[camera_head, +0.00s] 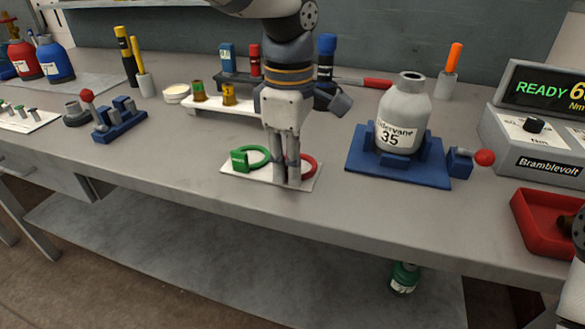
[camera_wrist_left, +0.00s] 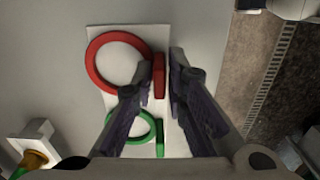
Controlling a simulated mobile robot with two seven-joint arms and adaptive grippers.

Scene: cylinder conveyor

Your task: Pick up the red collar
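The red collar (camera_wrist_left: 88,63), a ring with a red tab (camera_wrist_left: 158,76), lies flat on a white plate on the bench. In the head view the red collar (camera_head: 309,166) is partly hidden behind my left gripper (camera_head: 287,184). The gripper points down over the plate. In the left wrist view the left gripper (camera_wrist_left: 161,70) has its fingers on either side of the red tab, with a narrow gap showing on the right. It looks open, not clamped. My right gripper's fingers do not show; only an arm part is at the right edge.
A green collar (camera_head: 250,159) lies on the same plate, left of the gripper. A blue cradle (camera_head: 365,166) with a grey bottle (camera_head: 404,110) stands to the right. A red tray (camera_head: 530,225) sits at the right edge. A white rack (camera_head: 237,105) is behind. The bench front is clear.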

